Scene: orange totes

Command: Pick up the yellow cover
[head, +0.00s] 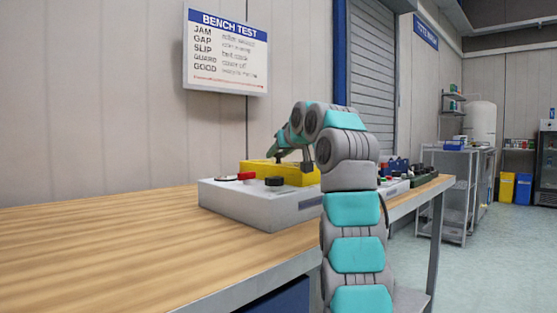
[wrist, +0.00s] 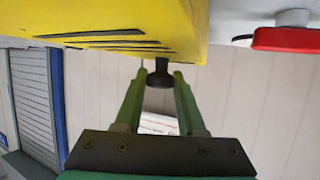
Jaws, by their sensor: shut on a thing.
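The yellow cover (head: 297,174) is a box-like shell on or just above the far part of the grey bench unit (head: 262,205) in the head view. In the wrist view the yellow cover (wrist: 110,25) fills the upper left, with dark slots in its side and a black knob (wrist: 160,79) sticking out. My gripper (wrist: 160,84) has its two green fingers closed on either side of this knob. In the head view my arm bends over the unit and my gripper (head: 279,157) is small at the cover's top. I cannot tell whether the cover touches the unit.
A red switch (head: 246,176) and a black knob (head: 274,181) stand on the unit beside the cover. More devices (head: 398,170) stand to the right on the wooden bench (head: 100,240). The bench's left side is clear. A sign (head: 226,48) hangs on the wall behind.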

